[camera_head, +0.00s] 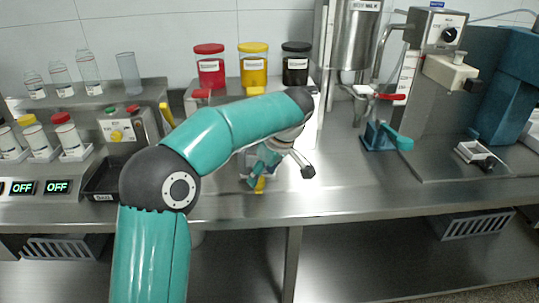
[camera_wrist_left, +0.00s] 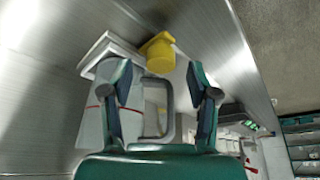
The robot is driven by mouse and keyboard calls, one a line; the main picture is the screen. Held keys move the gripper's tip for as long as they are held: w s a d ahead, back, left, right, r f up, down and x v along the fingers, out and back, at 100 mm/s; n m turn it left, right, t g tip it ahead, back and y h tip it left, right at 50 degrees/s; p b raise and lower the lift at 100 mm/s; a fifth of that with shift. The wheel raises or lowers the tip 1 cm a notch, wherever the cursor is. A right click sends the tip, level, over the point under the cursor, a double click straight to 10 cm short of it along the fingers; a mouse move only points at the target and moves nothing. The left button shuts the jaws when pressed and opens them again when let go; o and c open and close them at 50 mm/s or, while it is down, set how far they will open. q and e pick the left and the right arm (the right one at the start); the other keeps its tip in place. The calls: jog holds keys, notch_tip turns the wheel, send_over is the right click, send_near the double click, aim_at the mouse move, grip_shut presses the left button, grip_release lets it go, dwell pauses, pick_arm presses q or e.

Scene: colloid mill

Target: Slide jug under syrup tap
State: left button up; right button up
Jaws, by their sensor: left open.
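The left gripper (camera_head: 262,165) is low over the steel counter in the head view, partly behind my own arm. In the left wrist view its two fingers (camera_wrist_left: 161,85) are spread apart. A pale, see-through jug (camera_wrist_left: 92,135) with a red line and a grey loop handle (camera_wrist_left: 168,110) shows there. The handle appears between the fingers, but I cannot tell whether they touch it. The jug is hidden in the head view. The syrup containers are red (camera_head: 209,66), yellow (camera_head: 253,65) and black (camera_head: 295,64), with a red tap (camera_head: 202,94) and a yellow tap (camera_head: 256,90) below. My right gripper is out of view.
A small yellow object (camera_head: 259,185) stands near the counter's front, beside the gripper; a yellow piece also shows in the wrist view (camera_wrist_left: 158,52). The mill (camera_head: 357,38) and a blue clamp-like part (camera_head: 378,137) are to the right. A black tray (camera_head: 101,182) is left.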

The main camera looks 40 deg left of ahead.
pick_arm(q)
jog(key=v, duration=0.9)
jog(key=shift+r, duration=0.3)
jog(key=shift+d, duration=0.1)
